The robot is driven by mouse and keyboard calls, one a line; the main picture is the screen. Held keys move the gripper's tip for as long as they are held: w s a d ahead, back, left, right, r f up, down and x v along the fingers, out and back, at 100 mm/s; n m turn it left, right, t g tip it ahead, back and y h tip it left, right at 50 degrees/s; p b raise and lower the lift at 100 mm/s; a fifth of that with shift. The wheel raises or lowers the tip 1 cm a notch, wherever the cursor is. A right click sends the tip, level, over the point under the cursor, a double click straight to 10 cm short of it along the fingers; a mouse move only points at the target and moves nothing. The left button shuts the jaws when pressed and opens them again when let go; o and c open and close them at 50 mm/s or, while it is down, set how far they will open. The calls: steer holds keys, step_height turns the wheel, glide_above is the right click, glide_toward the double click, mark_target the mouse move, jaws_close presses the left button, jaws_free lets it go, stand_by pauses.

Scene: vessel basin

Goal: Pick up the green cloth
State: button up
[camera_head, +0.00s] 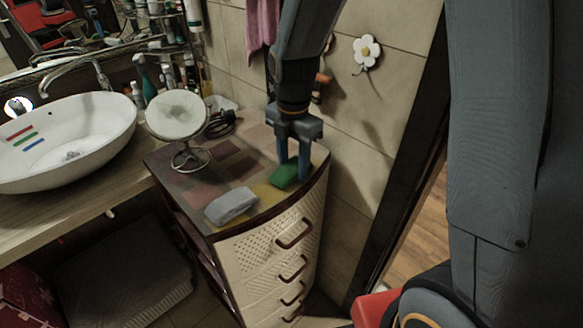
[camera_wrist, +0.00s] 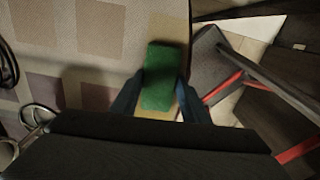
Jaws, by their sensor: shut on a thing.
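The green cloth (camera_head: 286,174) is a small folded block near the right edge of the cabinet top. My gripper (camera_head: 293,170) points down over it, with its fingers at the cloth. In the wrist view the green cloth (camera_wrist: 164,78) lies between the two fingertips of my gripper (camera_wrist: 160,92), one on each side, and the gripper is shut on it. Part of the cloth is hidden behind a finger in the head view. I cannot tell whether the cloth touches the cabinet top.
The cabinet top (camera_head: 222,150) also bears a grey cloth (camera_head: 231,206) at the front and a round mirror (camera_head: 176,115) at the back left. A white basin (camera_head: 65,140) stands at the left. A tiled wall with a flower hook (camera_head: 367,52) rises behind.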

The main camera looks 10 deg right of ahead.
mark_target(293, 165)
step_height(293, 165, up, 10)
steer(key=b, duration=0.2)
stand_by(0.3)
